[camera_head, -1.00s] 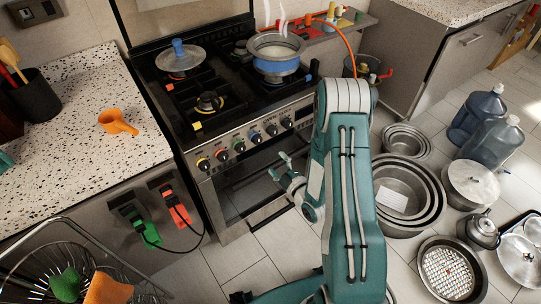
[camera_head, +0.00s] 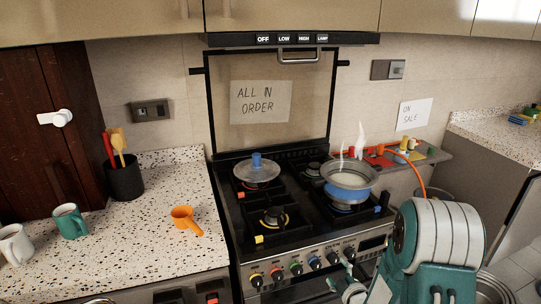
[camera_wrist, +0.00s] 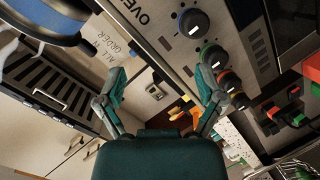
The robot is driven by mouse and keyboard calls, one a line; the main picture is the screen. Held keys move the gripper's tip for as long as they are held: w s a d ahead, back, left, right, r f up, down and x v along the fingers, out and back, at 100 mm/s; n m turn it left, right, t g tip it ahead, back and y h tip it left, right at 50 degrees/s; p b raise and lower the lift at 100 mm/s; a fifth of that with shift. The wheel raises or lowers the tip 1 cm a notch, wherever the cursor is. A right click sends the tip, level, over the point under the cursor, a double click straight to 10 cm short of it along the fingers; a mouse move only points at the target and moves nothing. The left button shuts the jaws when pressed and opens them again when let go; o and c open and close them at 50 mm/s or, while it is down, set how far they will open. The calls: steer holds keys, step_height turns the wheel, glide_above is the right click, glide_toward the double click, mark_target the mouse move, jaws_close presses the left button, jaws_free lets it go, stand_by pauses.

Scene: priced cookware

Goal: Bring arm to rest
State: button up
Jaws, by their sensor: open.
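My gripper (camera_wrist: 160,76) is open and empty in the wrist view, its two teal fingers spread apart. In the head view only part of my gripper (camera_head: 352,289) shows at the bottom edge, in front of the stove's knob panel. My teal and white arm fills the lower right there. The stove (camera_head: 290,277) stands behind my gripper, with a row of coloured knobs that also show in the wrist view (camera_wrist: 192,23). A steaming blue pot (camera_head: 347,190) sits on its right burners and a lidded pan (camera_head: 257,172) on the back left.
The speckled counter (camera_head: 120,240) at left holds an orange measuring cup (camera_head: 184,219), a teal mug (camera_head: 69,221), a white mug (camera_head: 15,245) and a dark utensil holder (camera_head: 124,181). An orange hose (camera_head: 437,189) runs right of the stove. Another counter (camera_head: 500,145) stands at far right.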

steer(key=s+r+m+g+h, duration=0.2)
steer(key=s+r+m, duration=0.1)
steer(key=r, duration=0.5)
steer(key=s+r+m+g+h, duration=0.2)
steer(key=s+r+m, duration=0.2)
steer(key=r, duration=0.4)
steer(key=s+a+r+m+g, duration=0.2)
steer(key=s+r+m, duration=0.1)
steer(key=s, duration=0.8)
steer(key=s+a+r+m+g, duration=0.2)
steer(key=s+r, duration=0.3)
steer(key=s, duration=0.6)
steer(key=shift+a+m+g, duration=0.2)
steer(key=shift+m+g, duration=0.4)
steer(key=shift+m, duration=0.2)
